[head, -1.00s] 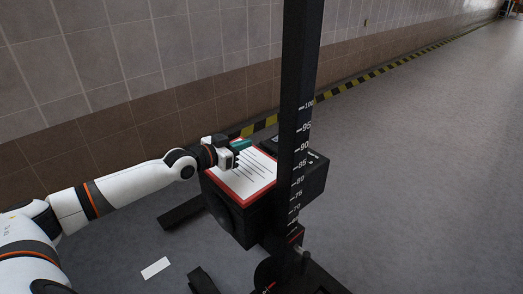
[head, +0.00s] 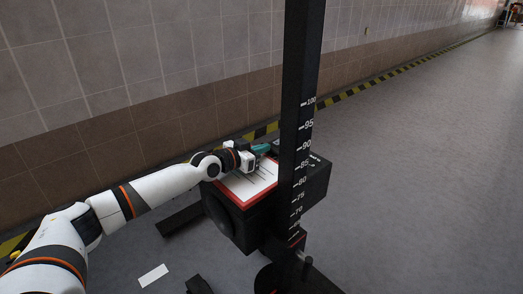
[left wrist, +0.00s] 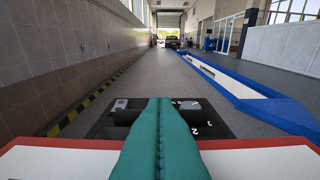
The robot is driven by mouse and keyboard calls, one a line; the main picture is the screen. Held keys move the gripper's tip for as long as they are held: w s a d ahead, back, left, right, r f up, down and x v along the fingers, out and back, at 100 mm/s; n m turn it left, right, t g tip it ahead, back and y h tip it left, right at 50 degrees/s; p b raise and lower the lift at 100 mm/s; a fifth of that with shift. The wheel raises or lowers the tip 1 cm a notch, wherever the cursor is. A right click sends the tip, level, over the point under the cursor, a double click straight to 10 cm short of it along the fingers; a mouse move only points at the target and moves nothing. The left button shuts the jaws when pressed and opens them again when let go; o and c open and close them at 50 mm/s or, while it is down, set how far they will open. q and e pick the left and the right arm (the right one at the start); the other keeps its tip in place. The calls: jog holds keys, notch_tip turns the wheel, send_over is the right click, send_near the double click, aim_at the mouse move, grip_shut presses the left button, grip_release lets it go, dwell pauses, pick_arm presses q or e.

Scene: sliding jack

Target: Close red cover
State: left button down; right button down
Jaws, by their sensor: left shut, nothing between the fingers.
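The red-edged cover (head: 238,192) with a white, lined face lies on top of the black box (head: 231,222) on the jack. My left gripper (head: 264,148) is at the far side of the cover, with its teal fingers pressed together and empty. In the left wrist view the shut fingers (left wrist: 159,135) point forward across the cover (left wrist: 55,160), whose red far edge shows on both sides. Past that edge is a dark panel with white marks. Whether the fingers touch the cover I cannot tell. My right gripper is out of view.
The black upright post (head: 299,75) with a number scale stands right of the cover and hides part of the box. A tiled wall (head: 120,70) runs behind, with a yellow-black floor stripe (head: 375,84). The grey floor to the right is clear.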

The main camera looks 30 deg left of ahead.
pick_arm(q)
jog(key=shift+w+d+f, duration=0.1)
jog(key=shift+f, duration=0.2)
jog(key=shift+w+f+g+b, duration=0.1)
jog(key=shift+f+g+b, duration=0.2)
jog(key=shift+f, duration=0.25)
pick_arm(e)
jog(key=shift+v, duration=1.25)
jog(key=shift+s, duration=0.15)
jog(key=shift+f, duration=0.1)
